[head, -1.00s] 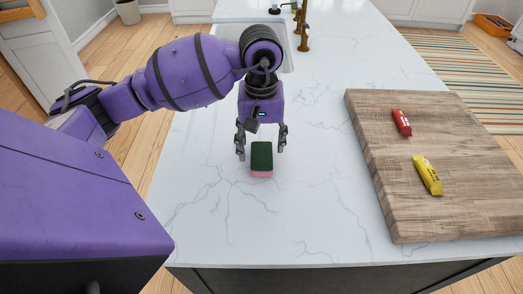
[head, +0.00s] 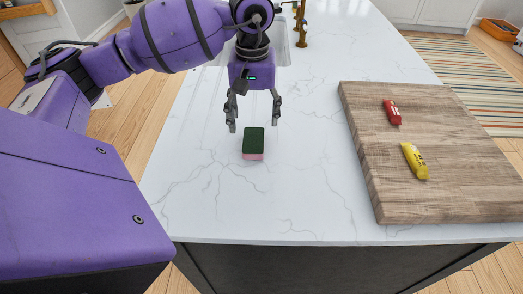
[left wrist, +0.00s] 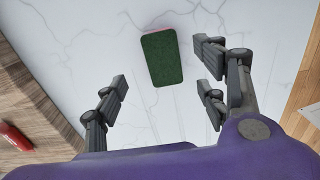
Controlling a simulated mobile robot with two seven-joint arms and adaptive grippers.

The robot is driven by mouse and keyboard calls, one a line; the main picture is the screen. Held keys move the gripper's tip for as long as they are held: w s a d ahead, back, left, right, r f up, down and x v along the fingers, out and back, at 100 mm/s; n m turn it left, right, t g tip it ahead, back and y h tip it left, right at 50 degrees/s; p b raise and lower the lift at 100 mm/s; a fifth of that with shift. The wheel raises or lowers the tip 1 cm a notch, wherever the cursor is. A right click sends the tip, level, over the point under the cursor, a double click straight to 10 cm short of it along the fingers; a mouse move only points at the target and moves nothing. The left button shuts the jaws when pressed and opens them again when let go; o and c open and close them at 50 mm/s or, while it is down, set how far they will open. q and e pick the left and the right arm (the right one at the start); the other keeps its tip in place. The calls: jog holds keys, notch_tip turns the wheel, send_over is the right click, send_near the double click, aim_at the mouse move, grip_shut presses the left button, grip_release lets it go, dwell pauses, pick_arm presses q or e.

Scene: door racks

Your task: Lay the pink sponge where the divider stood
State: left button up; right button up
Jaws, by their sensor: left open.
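The pink sponge (head: 253,143) lies flat on the white marble counter, dark green face up, with its pink side showing at the near edge. In the left wrist view it shows as a green block (left wrist: 162,58) with a thin pink edge. My left gripper (head: 254,127) is open and empty, pointing down just behind and above the sponge. Its fingers (left wrist: 162,84) stand apart on either side, not touching it. No divider shows in these views. My right gripper is not in view.
A wooden board (head: 440,190) lies on the counter at right, bearing a red packet (head: 392,112) and a yellow packet (head: 414,160). A sink (head: 281,52) with a brass tap (head: 302,28) is behind my left gripper. The counter between sponge and board is clear.

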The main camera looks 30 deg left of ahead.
aim_at(254, 139)
pick_arm(q)
jog(key=shift+a+f, duration=0.1)
jog(key=shift+f, duration=0.2)
jog(key=shift+a+f, duration=0.1)
jog(key=shift+f, duration=0.25)
jog(key=f, duration=0.2)
jog(key=f+p, duration=0.1)
jog(key=f, duration=0.3)
jog(key=shift+w+a+f, duration=0.15)
jog(key=shift+w+a, duration=0.1)
jog(key=shift+w, duration=0.1)
jog(key=shift+f, duration=0.5)
jog(key=shift+c, duration=0.2)
jog(key=c, duration=0.8)
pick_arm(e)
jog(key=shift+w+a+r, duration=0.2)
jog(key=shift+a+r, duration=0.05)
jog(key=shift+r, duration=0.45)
